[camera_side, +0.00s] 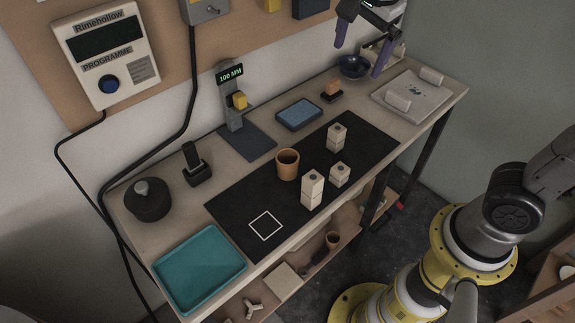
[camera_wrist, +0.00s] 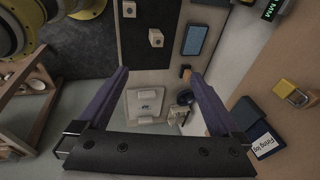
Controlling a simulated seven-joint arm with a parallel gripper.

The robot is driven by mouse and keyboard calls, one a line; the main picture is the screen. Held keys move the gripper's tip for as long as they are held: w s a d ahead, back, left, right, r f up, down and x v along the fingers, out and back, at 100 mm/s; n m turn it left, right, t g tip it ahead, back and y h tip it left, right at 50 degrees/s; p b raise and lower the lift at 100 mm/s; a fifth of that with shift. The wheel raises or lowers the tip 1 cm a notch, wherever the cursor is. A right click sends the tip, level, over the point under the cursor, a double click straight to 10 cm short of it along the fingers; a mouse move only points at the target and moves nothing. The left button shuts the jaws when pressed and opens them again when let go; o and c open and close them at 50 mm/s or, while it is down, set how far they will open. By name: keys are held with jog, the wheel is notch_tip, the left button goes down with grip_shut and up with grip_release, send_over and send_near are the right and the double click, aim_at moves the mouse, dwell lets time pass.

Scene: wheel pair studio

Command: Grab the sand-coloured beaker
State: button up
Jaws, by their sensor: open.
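The sand-coloured beaker (camera_side: 287,164) stands upright on the black mat (camera_side: 237,207), left of the pale blocks in the side view. I cannot see it in the wrist view. My gripper (camera_side: 361,46) is open and empty, high over the far right end of the bench, well away from the beaker. Its two purple fingers are spread apart in the wrist view (camera_wrist: 160,74), with the far end of the bench between them.
Pale blocks (camera_side: 312,189) stand close right of the beaker, some stacked. A teal tray (camera_side: 199,268), dark round pot (camera_side: 147,200), height gauge (camera_side: 232,110), blue pad (camera_side: 299,115), blue bowl (camera_side: 353,67) and pale board (camera_side: 412,96) surround the mat. A similar cup (camera_side: 332,239) sits below.

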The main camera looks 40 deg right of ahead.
jog(key=m+g+h, duration=0.1)
jog(key=m+g, duration=0.1)
send_over(287, 163)
jog(key=s, duration=0.3)
notch_tip(287, 163, down, 8)
jog(key=w+a+f+n, duration=0.1)
jog(key=w+a+f, duration=0.15)
jog(key=f, duration=0.35)
jog(key=shift+n+g+h, duration=0.5)
jog(key=shift+h, duration=0.2)
jog(key=f, duration=0.4)
jog(key=s+f, duration=0.1)
jog(key=f, duration=0.7)
jog(key=shift+s+a+f, duration=0.2)
jog(key=shift+s+f, duration=0.05)
jog(key=shift+f, duration=0.1)
jog(key=shift+a+x, duration=0.1)
jog(key=shift+x, duration=1.15)
jog(key=shift+a+x, duration=0.15)
jog(key=shift+x, duration=1.1)
jog(key=shift+w+f, duration=0.1)
jog(key=shift+w, duration=0.05)
jog(key=c, duration=1.5)
